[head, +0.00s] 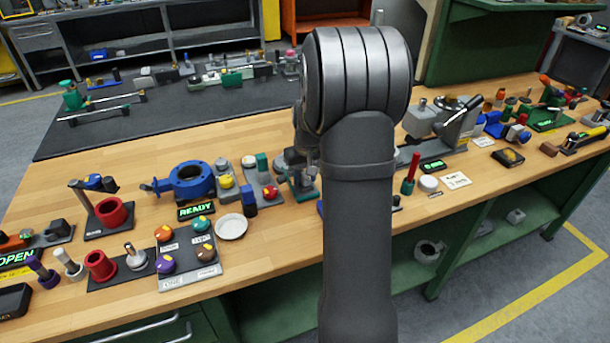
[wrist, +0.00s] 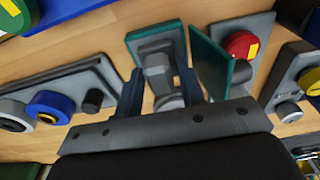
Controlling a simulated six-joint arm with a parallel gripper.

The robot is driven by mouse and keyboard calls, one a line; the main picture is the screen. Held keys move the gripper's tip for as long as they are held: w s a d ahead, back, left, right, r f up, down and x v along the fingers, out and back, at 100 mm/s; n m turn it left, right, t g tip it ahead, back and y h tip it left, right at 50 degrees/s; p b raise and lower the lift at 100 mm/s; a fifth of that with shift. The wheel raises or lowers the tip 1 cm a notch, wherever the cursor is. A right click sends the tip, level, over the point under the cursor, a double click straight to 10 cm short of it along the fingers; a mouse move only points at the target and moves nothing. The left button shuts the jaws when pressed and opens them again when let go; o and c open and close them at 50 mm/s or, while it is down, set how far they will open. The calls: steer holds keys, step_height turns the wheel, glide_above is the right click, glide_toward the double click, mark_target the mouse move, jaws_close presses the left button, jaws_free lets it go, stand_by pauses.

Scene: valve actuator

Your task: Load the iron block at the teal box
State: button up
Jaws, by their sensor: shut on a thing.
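My gripper (wrist: 160,95) points down at the bench, with its two dark fingers on either side of a grey metal piece (wrist: 167,101). This piece looks like the iron block, but it is partly hidden and hard to separate from the grey fixture (wrist: 155,66) on a teal base (wrist: 145,38) just beyond it. My arm hides most of the gripper there.
A red knob with a yellow mark (wrist: 241,45) sits close beside the teal box. A blue ring-shaped part (wrist: 48,108) is on a grey plate at left in the wrist view. In the head view a blue valve body (head: 190,183), READY display (head: 196,210) and white dish (head: 231,227) stand left.

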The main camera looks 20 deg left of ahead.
mark_target(304, 173)
steer(key=shift+f, duration=0.55)
stand_by(1.1)
steer(key=shift+r, duration=3.6)
